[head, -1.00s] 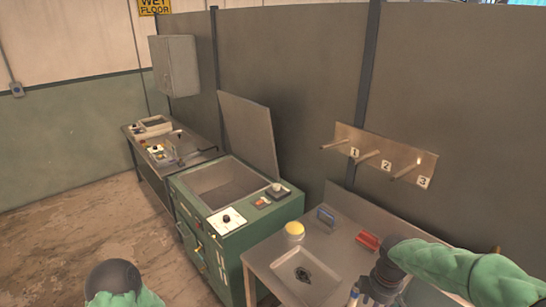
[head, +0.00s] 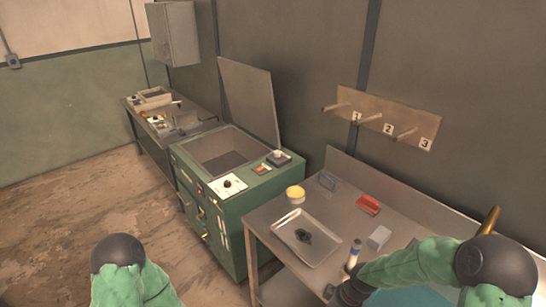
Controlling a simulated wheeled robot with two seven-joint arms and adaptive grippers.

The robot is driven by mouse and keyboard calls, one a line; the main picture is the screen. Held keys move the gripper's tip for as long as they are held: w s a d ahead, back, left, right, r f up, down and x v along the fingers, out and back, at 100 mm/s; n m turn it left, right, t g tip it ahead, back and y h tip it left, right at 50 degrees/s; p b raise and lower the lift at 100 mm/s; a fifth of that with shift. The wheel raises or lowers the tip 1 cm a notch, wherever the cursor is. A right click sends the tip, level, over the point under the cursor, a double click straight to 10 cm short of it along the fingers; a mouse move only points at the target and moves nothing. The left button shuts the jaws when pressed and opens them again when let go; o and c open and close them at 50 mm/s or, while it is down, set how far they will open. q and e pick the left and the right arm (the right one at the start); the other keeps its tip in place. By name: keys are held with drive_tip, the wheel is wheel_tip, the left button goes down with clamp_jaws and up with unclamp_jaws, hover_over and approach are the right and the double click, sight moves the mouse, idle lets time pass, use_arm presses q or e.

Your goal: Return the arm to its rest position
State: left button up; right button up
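My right arm comes in at the lower right, in a green sleeve with dark joints. It bends left over the front of the metal table (head: 350,190). Its dark end, the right gripper (head: 343,294), is cut off by the bottom edge, so its fingers cannot be made out. I see nothing held there. My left arm shows at the lower left only as a dark round joint and green sleeve, over the floor. The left gripper is out of view.
On the table are a metal tray (head: 327,224) with a dark part in it, a yellow-lidded jar (head: 295,196), a red item (head: 368,205), a grey block (head: 379,238) and a small bottle (head: 353,258). A green machine (head: 235,222) with raised lid stands left. Numbered pegs (head: 388,120) hang behind.

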drive_tip(key=s+a+f+m+b, duration=0.3)
drive_tip(key=s+f, duration=0.3)
drive_tip(key=f, duration=0.4)
drive_tip(key=s+a+f+m+y+b, duration=0.1)
drive_tip(key=s+a+f+m+b, duration=0.3)
drive_tip(key=s+f, duration=0.3)
wheel_tip(320, 180, down, 5)
drive_tip(key=shift+s+a+r+m, duration=0.25)
drive_tip(key=shift+a+m, duration=0.3)
drive_tip(key=shift+m, duration=0.25)
